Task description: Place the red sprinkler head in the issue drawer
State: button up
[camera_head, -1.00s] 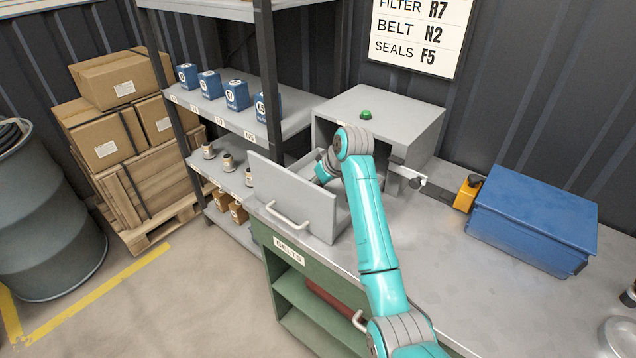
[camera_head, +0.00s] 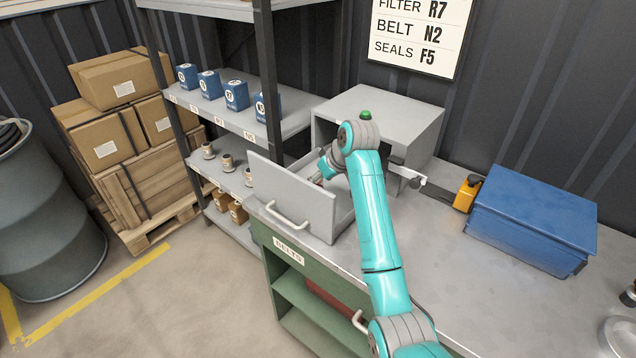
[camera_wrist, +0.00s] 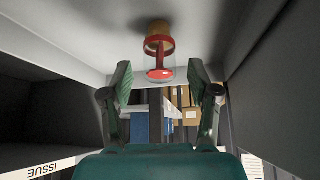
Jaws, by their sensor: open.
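The red sprinkler head (camera_wrist: 160,52) has a tan base and a red frame with a red disc at its end. In the wrist view, which is upside down, its base meets the pale grey floor of the issue drawer (camera_wrist: 60,30). My gripper (camera_wrist: 160,74) is open, with one finger on each side of the disc end and visible gaps to both. In the head view the pulled-out drawer (camera_head: 285,195) has a tall grey front with a handle. My gripper (camera_head: 321,173) is inside it, largely hidden behind that front.
The grey drawer cabinet (camera_head: 385,107) with a green button (camera_head: 366,115) stands on the bench behind my arm. A blue box (camera_head: 535,220) and a yellow-orange item (camera_head: 467,194) are to the right. The shelving rack (camera_head: 230,112) is close on the left.

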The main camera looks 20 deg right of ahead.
jog(key=v, duration=0.9)
jog(key=shift+s+d+r, duration=0.1)
jog(key=shift+s+d, duration=0.05)
